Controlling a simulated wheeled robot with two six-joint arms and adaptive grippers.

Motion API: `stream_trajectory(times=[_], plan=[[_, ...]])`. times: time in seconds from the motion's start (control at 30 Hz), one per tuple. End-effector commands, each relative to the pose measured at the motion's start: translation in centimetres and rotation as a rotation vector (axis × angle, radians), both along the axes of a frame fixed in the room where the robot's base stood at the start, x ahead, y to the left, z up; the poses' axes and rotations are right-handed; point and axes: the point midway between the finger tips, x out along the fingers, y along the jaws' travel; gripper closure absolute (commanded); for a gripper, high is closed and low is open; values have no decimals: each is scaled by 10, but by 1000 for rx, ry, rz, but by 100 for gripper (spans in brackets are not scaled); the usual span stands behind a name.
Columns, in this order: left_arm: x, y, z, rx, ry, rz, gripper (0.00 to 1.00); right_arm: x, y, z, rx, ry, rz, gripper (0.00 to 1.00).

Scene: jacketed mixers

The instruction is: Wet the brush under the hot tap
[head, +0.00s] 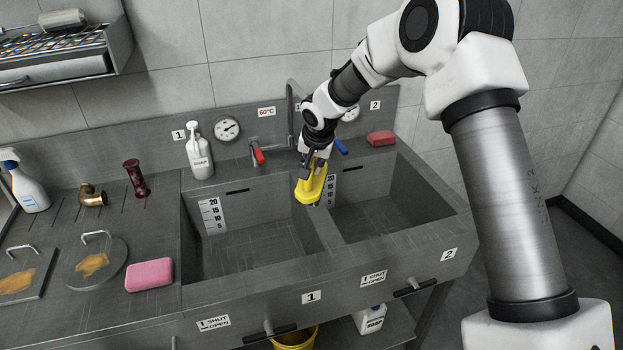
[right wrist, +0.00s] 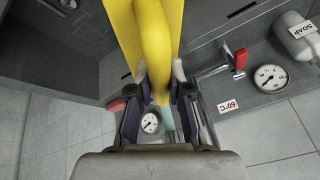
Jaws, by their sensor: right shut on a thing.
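My right gripper (head: 316,164) is shut on a yellow brush (head: 311,187), which hangs over the divider between the two sinks. In the right wrist view the gripper (right wrist: 157,92) has its fingers on both sides of the yellow brush (right wrist: 152,35); its bristles cannot be made out. The hot tap's red lever (head: 258,156) is left of the gripper, below a 60°C sign (head: 266,112). The lever also shows in the right wrist view (right wrist: 239,58). The tap spout (head: 291,98) rises behind the gripper, partly hidden by my arm. No water is visible. My left gripper is out of view.
A blue lever (head: 341,146) is close right of the gripper. A soap bottle (head: 199,152) and red block (head: 381,138) stand on the back ledge. The left sink (head: 250,245) and right sink (head: 385,210) look empty. A pink sponge (head: 149,275) lies on the left counter.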

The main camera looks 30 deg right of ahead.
Motion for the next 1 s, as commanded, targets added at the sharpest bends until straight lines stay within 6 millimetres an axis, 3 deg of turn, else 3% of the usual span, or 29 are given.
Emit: stream_trajectory(times=[0.03,0.6,1.0], plan=[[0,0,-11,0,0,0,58,-5,2,-5,0,-1,1,100],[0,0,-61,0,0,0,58,-54,26,-4,0,-1,1,100],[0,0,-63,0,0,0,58,-61,29,0,-1,-1,0,100]])
